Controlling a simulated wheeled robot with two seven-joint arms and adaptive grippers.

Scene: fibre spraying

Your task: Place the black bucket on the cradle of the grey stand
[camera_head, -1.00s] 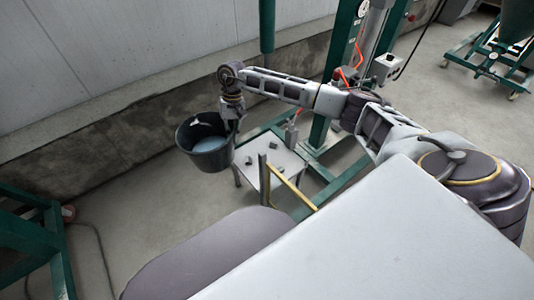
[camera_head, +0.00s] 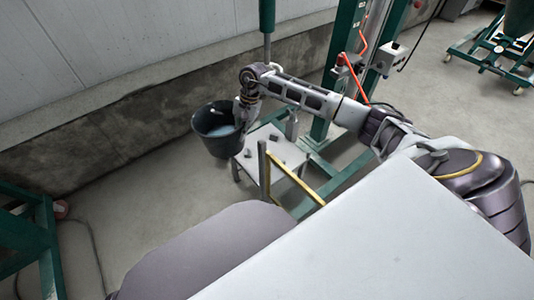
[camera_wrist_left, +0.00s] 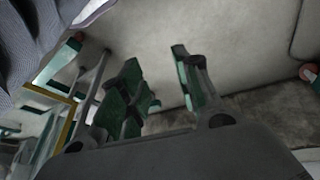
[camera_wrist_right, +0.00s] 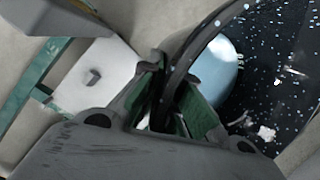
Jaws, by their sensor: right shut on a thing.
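The black bucket (camera_head: 212,146) hangs in the air at the left of the grey stand (camera_head: 262,184) in the head view and hides part of its top's left side. Pale blue-white content shows inside it. The stand is a low table with small grey blocks (camera_head: 275,138) on its top. My right gripper (camera_head: 241,112) is shut on the bucket's rim. In the right wrist view, its fingers (camera_wrist_right: 174,100) pinch the rim, and the bucket's inner wall (camera_wrist_right: 285,60) is speckled white. My left gripper (camera_wrist_left: 162,80) is open and empty in the left wrist view.
A yellow rail (camera_head: 297,180) and a grey post (camera_head: 262,170) stand at the stand's near side. A green frame (camera_head: 345,45) with a red hose rises behind it. A concrete wall base (camera_head: 110,120) runs behind. Another green frame (camera_head: 35,230) stands at the left.

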